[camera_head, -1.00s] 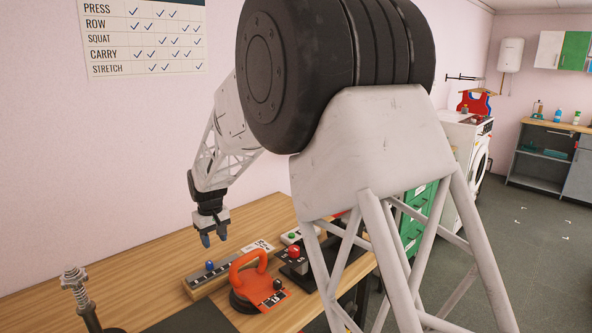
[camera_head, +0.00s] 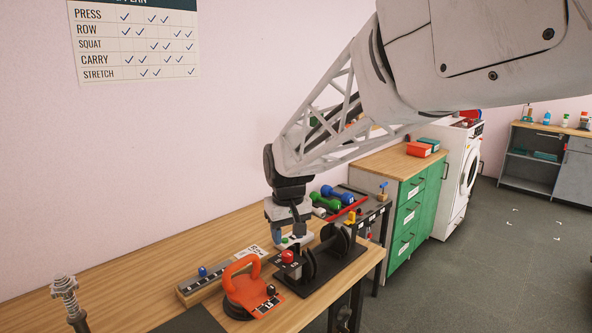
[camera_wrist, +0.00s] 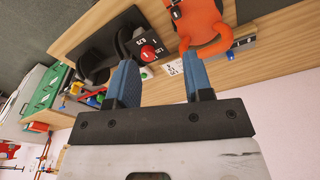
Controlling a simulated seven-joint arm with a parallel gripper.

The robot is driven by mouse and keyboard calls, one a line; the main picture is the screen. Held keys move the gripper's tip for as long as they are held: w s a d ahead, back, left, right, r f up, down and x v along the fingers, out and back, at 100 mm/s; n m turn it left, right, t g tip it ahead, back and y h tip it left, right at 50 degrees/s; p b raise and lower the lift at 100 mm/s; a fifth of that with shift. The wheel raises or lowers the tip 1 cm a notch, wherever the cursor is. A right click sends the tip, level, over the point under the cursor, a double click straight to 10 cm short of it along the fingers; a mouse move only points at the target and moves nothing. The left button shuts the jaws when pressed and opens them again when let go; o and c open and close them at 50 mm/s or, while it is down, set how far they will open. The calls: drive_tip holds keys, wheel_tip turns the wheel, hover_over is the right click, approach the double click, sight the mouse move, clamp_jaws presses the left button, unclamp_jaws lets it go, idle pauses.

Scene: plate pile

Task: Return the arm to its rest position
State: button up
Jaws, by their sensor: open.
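My gripper (camera_head: 290,236) hangs from my white lattice arm above the back part of the wooden table (camera_head: 150,262). Its two blue fingertips also show in the wrist view (camera_wrist: 162,88), spread apart with nothing between them. In the head view, the gripper is behind the red knob and left of the dark stand with round plates. How high the fingertips are above the table is hard to tell.
An orange-handled object (camera_head: 240,287), a slotted block with a blue knob (camera_head: 203,272), a red knob (camera_head: 287,256) and a dark stand (camera_head: 330,262) occupy the table. Dumbbells (camera_head: 330,197) lie on a rack behind. A green cabinet (camera_head: 408,217) stands at the right. The table's left part is mostly clear.

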drive_tip(key=s+d+m, duration=0.1)
drive_tip(key=s+d, duration=0.5)
drive_tip(key=s, duration=0.4)
drive_tip(key=s+d+m+t, duration=0.1)
drive_tip(key=s+d+m, duration=0.1)
drive_tip(key=s+d, duration=0.5)
drive_tip(key=s+d+f+m, duration=0.1)
drive_tip(key=s+d+m, duration=0.1)
drive_tip(key=s+d, duration=0.5)
drive_tip(key=s, duration=0.6)
drive_tip(key=shift+s+d+h, duration=0.25)
drive_tip(key=shift+s+h, duration=0.05)
drive_tip(key=shift+s, duration=0.05)
idle(1.3)
